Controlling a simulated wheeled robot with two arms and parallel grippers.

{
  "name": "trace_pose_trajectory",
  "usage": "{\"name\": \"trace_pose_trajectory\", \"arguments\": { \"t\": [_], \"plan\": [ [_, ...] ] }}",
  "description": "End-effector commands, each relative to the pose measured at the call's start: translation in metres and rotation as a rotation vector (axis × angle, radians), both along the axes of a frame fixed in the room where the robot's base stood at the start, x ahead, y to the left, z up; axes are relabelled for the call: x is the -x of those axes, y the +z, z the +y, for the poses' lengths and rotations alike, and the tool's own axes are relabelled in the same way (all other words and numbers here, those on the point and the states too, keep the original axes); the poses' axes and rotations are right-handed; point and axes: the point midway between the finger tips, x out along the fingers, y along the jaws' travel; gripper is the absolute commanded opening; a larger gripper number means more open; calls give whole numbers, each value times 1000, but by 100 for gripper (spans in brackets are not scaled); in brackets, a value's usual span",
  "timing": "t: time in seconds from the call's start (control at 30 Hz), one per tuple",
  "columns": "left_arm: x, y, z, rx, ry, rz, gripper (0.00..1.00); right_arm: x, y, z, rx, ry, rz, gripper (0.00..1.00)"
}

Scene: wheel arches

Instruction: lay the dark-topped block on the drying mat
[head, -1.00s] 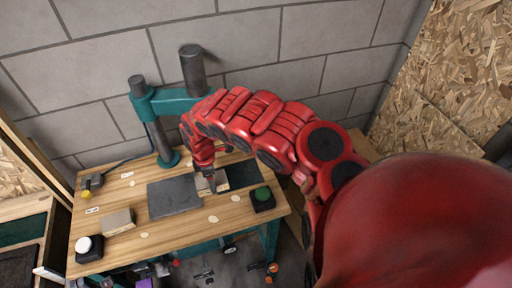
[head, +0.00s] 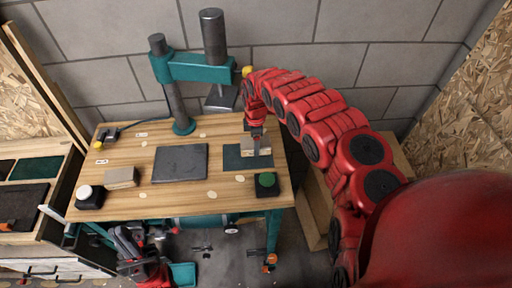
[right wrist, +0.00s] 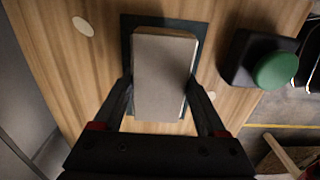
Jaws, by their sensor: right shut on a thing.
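The block (head: 257,150) has a grey-brown top and pale wooden sides. My right gripper (head: 257,133) is shut on it, and the right wrist view shows the block (right wrist: 164,75) between the two fingers (right wrist: 162,105). The block is over the dark teal mat (head: 233,162), whose rim shows around it in the wrist view (right wrist: 128,35). I cannot tell whether it touches the mat. My left gripper (head: 128,242) is low at the bottom left, below the table front; its jaws are unclear.
A dark grey mat (head: 180,165) lies mid-table. A second block (head: 122,177) and a white-knobbed black box (head: 89,196) are at the left. A green-topped black box (head: 267,184) stands in front of the teal mat. A teal press (head: 192,68) stands behind.

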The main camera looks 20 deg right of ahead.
Motion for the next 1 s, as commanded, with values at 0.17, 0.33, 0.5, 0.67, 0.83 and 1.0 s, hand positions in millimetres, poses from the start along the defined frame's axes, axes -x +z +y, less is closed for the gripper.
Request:
{"name": "trace_pose_trajectory", "arguments": {
  "t": [0.17, 0.33, 0.5, 0.67, 0.83, 1.0],
  "plan": [
    [0, 6, 0, 0, 0, 0, 0, 1, -21, 2, -5, 0, 2, 0],
    [0, 8, 0, 0, 0, 0, 0, 1, -31, 1, 0, 0, 1, 0],
    [0, 7, 0, 0, 0, 0, 0, 0, -32, 0, 1, 0, 0, 0],
    [0, 4, 0, 0, 0, 0, 0, 1, -35, 0, 1, 0, 1, 0],
    [0, 4, 0, 0, 0, 0, 0, 1, -35, 0, 1, 0, 1, 92],
    [0, 4, 0, 0, 0, 0, 0, 1, -35, 0, 1, 0, 1, 100]
  ]
}}
